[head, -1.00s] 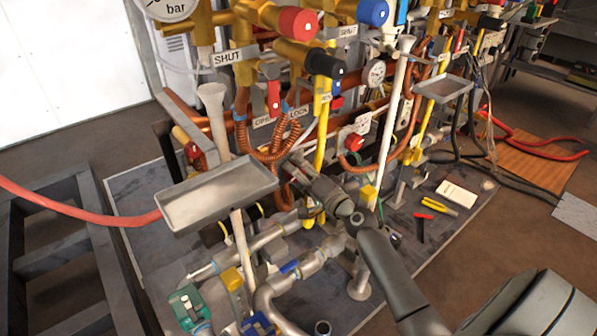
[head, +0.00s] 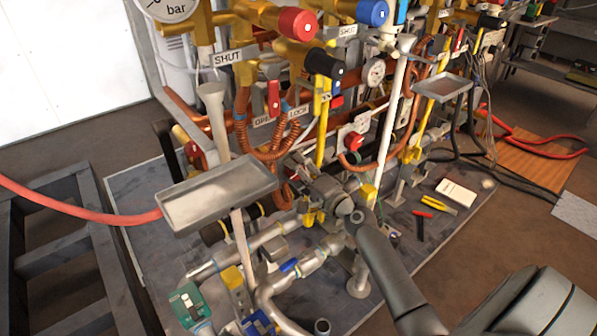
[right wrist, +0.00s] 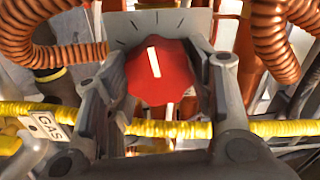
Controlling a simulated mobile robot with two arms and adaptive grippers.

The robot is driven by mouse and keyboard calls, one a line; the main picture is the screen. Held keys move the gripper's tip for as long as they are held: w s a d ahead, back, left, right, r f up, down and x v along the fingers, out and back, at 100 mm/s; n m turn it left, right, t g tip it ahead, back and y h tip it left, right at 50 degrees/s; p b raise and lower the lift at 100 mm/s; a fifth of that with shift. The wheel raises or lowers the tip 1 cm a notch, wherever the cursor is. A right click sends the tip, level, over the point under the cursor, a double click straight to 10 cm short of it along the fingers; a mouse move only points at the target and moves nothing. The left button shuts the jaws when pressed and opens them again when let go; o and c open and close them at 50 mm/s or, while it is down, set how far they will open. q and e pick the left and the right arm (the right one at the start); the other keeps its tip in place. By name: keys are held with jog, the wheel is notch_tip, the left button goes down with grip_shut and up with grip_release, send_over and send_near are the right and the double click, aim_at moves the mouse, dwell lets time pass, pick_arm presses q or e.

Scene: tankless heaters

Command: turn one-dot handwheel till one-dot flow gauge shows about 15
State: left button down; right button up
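A red lobed handwheel (right wrist: 160,72) with a white pointer line fills the middle of the right wrist view, in front of a grey plate (right wrist: 128,32) with dark tick marks. Its pointer tilts slightly left of upright. My right gripper (right wrist: 161,80) has one finger on each side of the wheel, close against its edges, and looks shut on it. In the head view my right gripper (head: 318,190) reaches up-left into the pipework and hides this wheel. A small white round gauge (head: 375,72) stands above it; its reading and any dots are too small to tell. My left gripper is out of view.
Copper coils (right wrist: 272,35) and a yellow pipe (right wrist: 270,128) lie close around the right fingers. A grey tray (head: 217,193) juts out left of the gripper. A second tray (head: 443,87) is at the right. Pliers (head: 438,205) lie on the base board.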

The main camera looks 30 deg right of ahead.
jog(key=shift+o, duration=0.6)
jog(key=shift+s, duration=0.1)
jog(key=s+d, duration=0.1)
jog(key=s, duration=1.1)
jog(key=shift+w, duration=0.1)
